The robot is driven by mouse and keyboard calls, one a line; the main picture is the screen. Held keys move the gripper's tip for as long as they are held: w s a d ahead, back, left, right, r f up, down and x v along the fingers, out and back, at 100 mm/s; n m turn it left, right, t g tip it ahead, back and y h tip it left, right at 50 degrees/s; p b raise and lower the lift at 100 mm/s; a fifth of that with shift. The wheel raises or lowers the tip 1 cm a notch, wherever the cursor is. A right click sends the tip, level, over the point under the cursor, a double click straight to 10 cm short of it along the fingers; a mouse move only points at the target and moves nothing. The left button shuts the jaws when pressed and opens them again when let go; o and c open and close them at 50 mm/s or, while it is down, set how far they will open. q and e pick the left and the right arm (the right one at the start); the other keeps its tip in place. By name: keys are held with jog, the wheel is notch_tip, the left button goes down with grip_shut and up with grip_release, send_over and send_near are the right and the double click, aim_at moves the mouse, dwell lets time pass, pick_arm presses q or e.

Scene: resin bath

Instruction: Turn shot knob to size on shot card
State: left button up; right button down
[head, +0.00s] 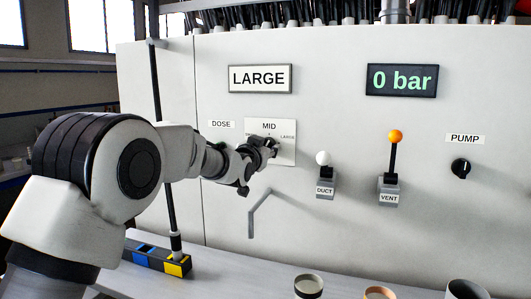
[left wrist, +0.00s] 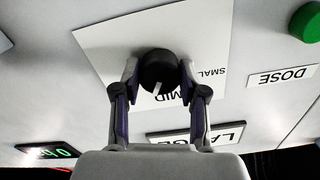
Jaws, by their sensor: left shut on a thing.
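The shot card (head: 260,78) reads LARGE and hangs on the pale panel above the knob. The shot knob (left wrist: 158,72) is black and round with a white pointer mark. It sits on a white dial plate (head: 284,154) marked MID at the top and LARGE at the right; SMALL shows in the left wrist view, which is upside down. The white mark lies on the MID side of the knob. My left gripper (head: 262,148) is shut on the knob, one finger on each side, as the left wrist view (left wrist: 158,85) shows. My right gripper is out of view.
A green button (left wrist: 306,22) is near the DOSE label (head: 222,124). To the right are the DUCT lever (head: 323,160), the VENT lever (head: 394,140) and the PUMP knob (head: 461,168). A display (head: 402,80) reads 0 bar. Several cups stand at the front edge.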

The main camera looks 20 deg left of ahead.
pick_arm(q)
jog(key=shift+f+m+b, duration=0.15)
jog(key=shift+m+b, duration=0.95)
jog(key=shift+m, duration=1.35)
jog(key=shift+f+m+b, duration=0.1)
jog(key=shift+m+b, duration=0.95)
jog(key=shift+m, duration=1.4)
jog(key=o, duration=1.1)
jog(key=shift+d+r, duration=0.1)
jog(key=shift+o, duration=0.2)
jog(key=shift+r, duration=0.1)
